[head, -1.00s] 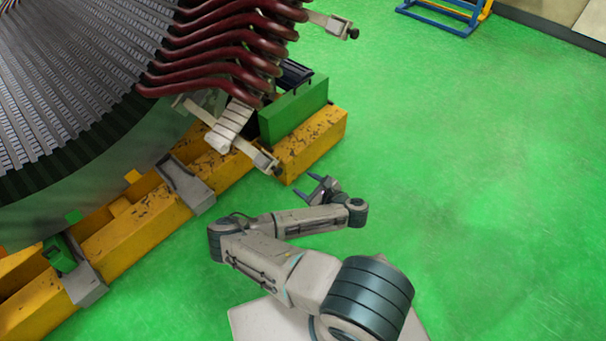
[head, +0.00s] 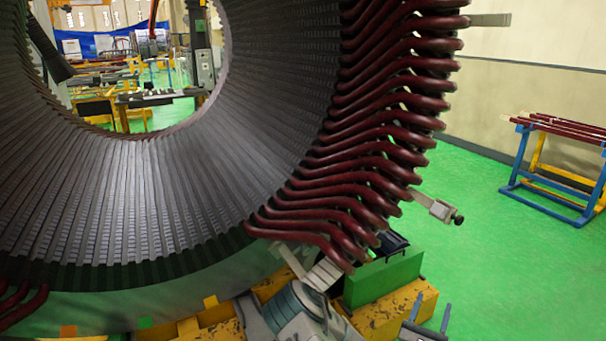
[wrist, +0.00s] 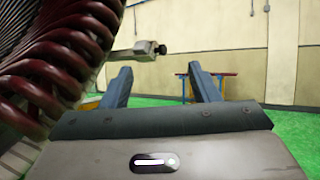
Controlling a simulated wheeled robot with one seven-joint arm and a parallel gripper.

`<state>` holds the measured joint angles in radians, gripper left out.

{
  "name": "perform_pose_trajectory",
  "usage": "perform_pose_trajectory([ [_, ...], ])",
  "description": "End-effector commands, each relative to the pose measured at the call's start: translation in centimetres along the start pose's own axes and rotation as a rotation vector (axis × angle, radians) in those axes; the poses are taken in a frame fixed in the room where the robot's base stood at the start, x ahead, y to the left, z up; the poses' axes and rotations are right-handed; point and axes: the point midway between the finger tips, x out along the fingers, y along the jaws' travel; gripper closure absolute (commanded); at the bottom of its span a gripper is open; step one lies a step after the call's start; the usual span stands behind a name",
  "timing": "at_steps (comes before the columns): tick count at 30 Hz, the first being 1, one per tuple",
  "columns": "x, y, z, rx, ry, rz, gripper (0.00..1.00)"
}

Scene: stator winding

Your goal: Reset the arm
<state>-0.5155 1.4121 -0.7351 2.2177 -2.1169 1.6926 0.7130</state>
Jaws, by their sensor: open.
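My gripper (head: 432,306) shows at the bottom right edge of the head view, its two fingers apart. The wrist view shows the same gripper (wrist: 158,70) with its fingers wide apart and nothing between them. A link of my arm (head: 295,315) shows at the bottom of the head view, in front of the stator base; the rest of the arm is out of frame. The large grey stator (head: 150,195) fills the left and middle. Dark red coils (head: 385,130) line its right side; they also show at the left of the wrist view (wrist: 60,65).
A grey clamp bracket (head: 435,207) sticks out from the coils. A green block (head: 385,278) sits on the yellow base (head: 400,310) near my gripper. A blue and yellow rack (head: 560,170) holds dark red bars at the right. Green floor (head: 500,260) is clear between.

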Motion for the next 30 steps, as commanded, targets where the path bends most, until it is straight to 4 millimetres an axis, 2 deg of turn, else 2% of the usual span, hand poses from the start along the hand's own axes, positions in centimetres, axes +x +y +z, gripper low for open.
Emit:
perform_pose_trajectory([
  [1, 0.6, -1.3, 1.5, 0.018, -0.021, -0.096, 0.45],
  [7, 0.8, -6.5, 6.0, 0.076, -0.069, -0.473, 0.45],
  [12, -0.7, -10.3, 9.0, 0.143, -0.073, -0.785, 0.45],
  [16, -2.6, -12.5, 11.0, 0.21, -0.055, -1.016, 0.45],
  [23, -6.7, -14.2, 13.8, 0.364, 0.019, -1.395, 0.45],
  [30, -10.9, -13.4, 16.4, 0.579, 0.144, -1.739, 0.45],
])
